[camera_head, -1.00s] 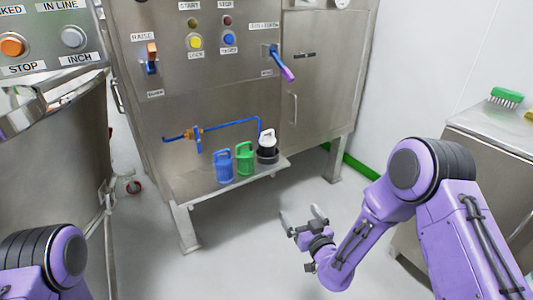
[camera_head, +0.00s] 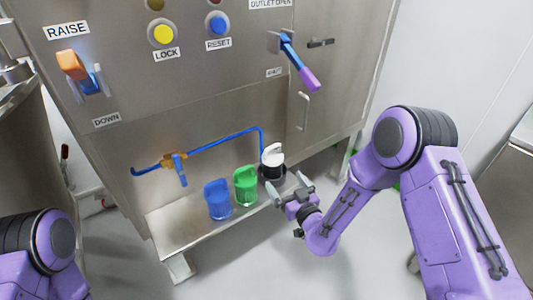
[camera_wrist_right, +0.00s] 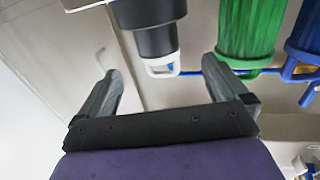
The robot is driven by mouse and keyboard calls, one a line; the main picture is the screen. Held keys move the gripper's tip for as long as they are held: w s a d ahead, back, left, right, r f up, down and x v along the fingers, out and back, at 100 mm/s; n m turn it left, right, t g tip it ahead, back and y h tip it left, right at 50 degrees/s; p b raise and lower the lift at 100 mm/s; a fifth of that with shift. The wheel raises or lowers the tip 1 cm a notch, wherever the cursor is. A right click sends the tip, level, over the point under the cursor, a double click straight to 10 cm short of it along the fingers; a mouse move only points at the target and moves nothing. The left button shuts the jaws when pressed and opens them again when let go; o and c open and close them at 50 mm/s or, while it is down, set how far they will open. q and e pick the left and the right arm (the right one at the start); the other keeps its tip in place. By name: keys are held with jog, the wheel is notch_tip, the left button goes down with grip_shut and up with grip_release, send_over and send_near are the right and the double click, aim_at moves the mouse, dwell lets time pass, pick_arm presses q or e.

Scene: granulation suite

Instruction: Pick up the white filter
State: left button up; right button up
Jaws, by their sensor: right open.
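The white filter (camera_head: 272,154) has a looped handle and sits upright in a black round base (camera_head: 272,172) at the right end of a low metal shelf (camera_head: 190,222). In the right wrist view its white handle (camera_wrist_right: 163,67) shows beyond my fingers, below the dark cylinder (camera_wrist_right: 150,30). My right gripper (camera_head: 289,186) is open and empty, just in front of and below the filter in the head view. In the right wrist view the gripper (camera_wrist_right: 166,85) has its fingers spread wide, apart from the filter. My left gripper is out of view.
A green canister (camera_head: 245,186) and a blue canister (camera_head: 217,199) stand left of the filter on the shelf. A blue pipe with a brass valve (camera_head: 175,163) runs behind them. A lever handle (camera_head: 300,66) sticks out of the steel panel above. The floor in front is clear.

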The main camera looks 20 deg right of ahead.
aim_at(273, 162)
jog(key=w, duration=0.3)
jog(key=w+b, duration=0.1)
jog(key=w, duration=0.3)
jog(key=w+a, duration=0.1)
jog(key=w, duration=0.2)
jog(key=shift+w+f, duration=0.1)
jog(key=shift+w, duration=0.25)
jog(key=shift+a, duration=0.1)
jog(key=c, duration=1.1)
jog(key=shift+o, duration=0.2)
